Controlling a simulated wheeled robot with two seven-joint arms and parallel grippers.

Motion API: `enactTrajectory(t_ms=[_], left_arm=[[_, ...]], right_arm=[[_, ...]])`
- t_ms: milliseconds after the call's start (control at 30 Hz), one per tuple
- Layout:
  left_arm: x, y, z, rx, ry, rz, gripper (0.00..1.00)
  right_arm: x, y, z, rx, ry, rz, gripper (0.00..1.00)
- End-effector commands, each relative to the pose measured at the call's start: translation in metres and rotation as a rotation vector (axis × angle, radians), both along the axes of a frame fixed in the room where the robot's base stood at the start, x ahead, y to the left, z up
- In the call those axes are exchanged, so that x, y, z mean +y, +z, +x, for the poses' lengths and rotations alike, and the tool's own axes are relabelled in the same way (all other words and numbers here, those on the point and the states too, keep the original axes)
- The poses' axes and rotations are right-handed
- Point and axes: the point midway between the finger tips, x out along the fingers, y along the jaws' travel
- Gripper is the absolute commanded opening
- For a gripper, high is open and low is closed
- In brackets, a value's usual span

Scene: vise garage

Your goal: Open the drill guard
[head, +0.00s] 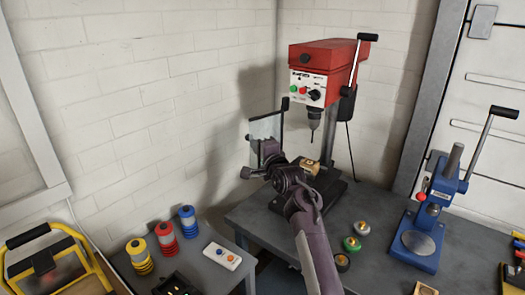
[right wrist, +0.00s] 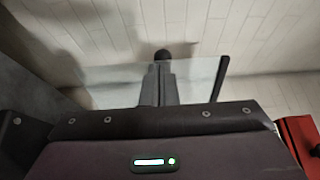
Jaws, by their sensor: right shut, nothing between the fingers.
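The red drill press (head: 322,62) stands at the back with its chuck (head: 314,122) exposed from the front. Its guard, a clear panel (head: 264,128) with a dark upright rod (head: 284,108), stands out to the left of the chuck. In the right wrist view the clear guard (right wrist: 112,82) lies across the fingers, with a black rod at its right end. My right gripper (head: 258,142) is shut and empty at the panel. Its fingertips (right wrist: 162,66) overlap the panel and a dark round knob; whether they touch is unclear. My left gripper is out of view.
A wooden block (head: 308,165) is near the drill base, partly behind my right arm. Several coloured round pieces (head: 352,243) lie on the grey table. A blue press (head: 424,215) stands right. Coloured spools (head: 164,232) and a white switch box (head: 220,256) sit left.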

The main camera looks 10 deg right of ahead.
Motion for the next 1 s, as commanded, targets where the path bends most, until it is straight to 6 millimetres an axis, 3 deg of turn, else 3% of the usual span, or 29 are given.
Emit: enactTrajectory(t_ms=[333, 1000], left_arm=[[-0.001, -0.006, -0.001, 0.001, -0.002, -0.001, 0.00], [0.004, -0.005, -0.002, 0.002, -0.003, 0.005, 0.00]], right_arm=[[0.007, -0.001, 0.011, 0.000, 0.000, 0.001, 0.00], [0.008, 0.000, 0.012, 0.000, 0.000, 0.001, 0.00]])
